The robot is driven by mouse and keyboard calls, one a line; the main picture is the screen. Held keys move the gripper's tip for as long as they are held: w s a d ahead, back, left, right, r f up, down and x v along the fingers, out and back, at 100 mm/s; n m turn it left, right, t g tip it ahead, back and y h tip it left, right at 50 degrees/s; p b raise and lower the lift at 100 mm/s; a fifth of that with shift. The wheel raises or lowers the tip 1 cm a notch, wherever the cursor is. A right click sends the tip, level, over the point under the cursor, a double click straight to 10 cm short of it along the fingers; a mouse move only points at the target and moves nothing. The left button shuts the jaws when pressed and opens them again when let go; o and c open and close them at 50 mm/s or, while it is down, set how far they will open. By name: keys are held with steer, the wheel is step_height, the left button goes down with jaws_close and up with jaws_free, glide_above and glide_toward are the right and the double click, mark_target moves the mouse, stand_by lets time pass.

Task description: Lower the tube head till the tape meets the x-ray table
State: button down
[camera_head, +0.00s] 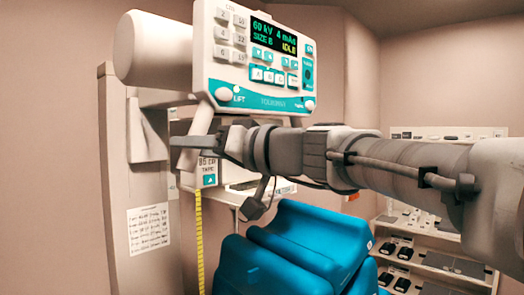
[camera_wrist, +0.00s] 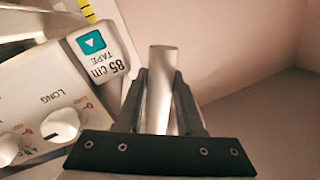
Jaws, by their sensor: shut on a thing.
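The tube head (camera_head: 255,62) stands at upper middle in the head view, with a lit panel reading 60 kV, 4 mAs, SIZE B. A grey handle bar (camera_head: 208,117) comes down from its lower left. My gripper (camera_head: 190,148) is at this bar; in the wrist view, my gripper (camera_wrist: 160,100) is shut with a finger on each side of the pale bar (camera_wrist: 162,62). The yellow tape (camera_head: 199,240) hangs below the 85 cm TAPE label (camera_head: 209,170) and runs out of the picture at the bottom. Its lower end and any bare x-ray table top are not visible.
Blue padded blocks (camera_head: 290,255) fill the lower middle, below my arm. A pale column (camera_head: 135,190) with a posted sheet (camera_head: 149,228) stands at the left. Shelves (camera_head: 440,262) with small dark items stand at the right. A dial panel (camera_wrist: 50,118) lies left of my fingers.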

mark_target(194, 167)
steer(key=shift+f+b, duration=2.3)
steer(key=shift+b, duration=0.65)
steer(key=shift+r, duration=0.1)
steer(key=c, duration=0.8)
jaws_free()
steer(key=shift+c, duration=0.2)
steer(key=b+v, duration=0.2)
steer(key=v, duration=1.5)
steer(key=shift+s+d+b, duration=0.15)
steer(key=shift+d+b, duration=0.05)
steer(key=shift+b, duration=0.2)
